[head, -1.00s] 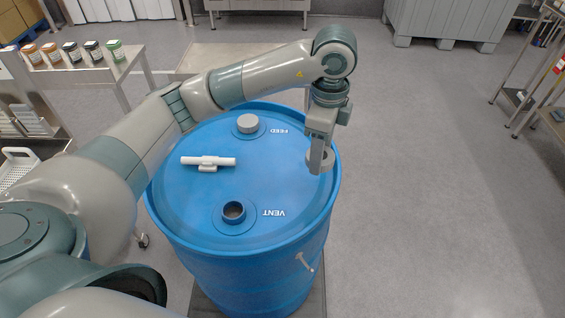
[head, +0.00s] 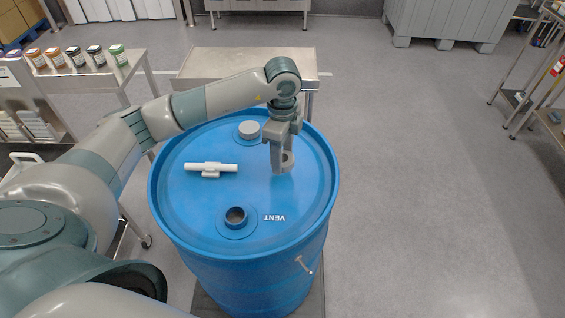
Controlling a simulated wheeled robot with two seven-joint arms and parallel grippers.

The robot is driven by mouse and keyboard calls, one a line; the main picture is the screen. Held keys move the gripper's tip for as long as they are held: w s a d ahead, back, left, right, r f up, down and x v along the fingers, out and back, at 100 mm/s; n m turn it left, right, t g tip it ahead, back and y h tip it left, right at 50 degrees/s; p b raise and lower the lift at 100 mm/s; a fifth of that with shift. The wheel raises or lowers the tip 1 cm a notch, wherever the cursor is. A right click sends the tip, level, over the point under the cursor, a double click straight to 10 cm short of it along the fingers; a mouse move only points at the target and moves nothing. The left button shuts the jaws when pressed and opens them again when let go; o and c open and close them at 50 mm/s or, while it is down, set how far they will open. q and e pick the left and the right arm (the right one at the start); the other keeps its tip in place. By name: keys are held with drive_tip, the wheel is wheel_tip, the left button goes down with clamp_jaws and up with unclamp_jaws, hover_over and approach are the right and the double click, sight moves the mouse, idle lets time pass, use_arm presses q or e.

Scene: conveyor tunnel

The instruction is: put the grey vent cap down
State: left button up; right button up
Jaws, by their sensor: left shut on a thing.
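The grey vent cap (head: 288,161) is between the fingers of my left gripper (head: 282,163), which is shut on it. The gripper points down over the right half of the blue drum lid (head: 300,190). I cannot tell whether the cap touches the lid. The open vent hole (head: 236,215) is a dark round neck, to the front left of the gripper, beside the word VENT. A grey cap (head: 249,129) sits on the feed opening at the back of the lid; the FEED label is hidden behind my gripper. My right gripper is not in view.
A white T-shaped fitting (head: 211,168) lies on the lid's left part. A steel table (head: 245,62) stands behind the drum. Several small jars (head: 76,56) stand on a bench at the left. Bare lid lies to the right of the gripper.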

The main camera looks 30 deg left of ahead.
use_arm(q)
drive_tip(key=shift+f, duration=0.25)
wheel_tip(320, 180, down, 3)
drive_tip(key=shift+r+p, duration=0.1)
drive_tip(key=shift+p, duration=0.95)
drive_tip(key=shift+f, duration=0.35)
drive_tip(key=shift+f, duration=0.1)
drive_tip(key=o, duration=1.3)
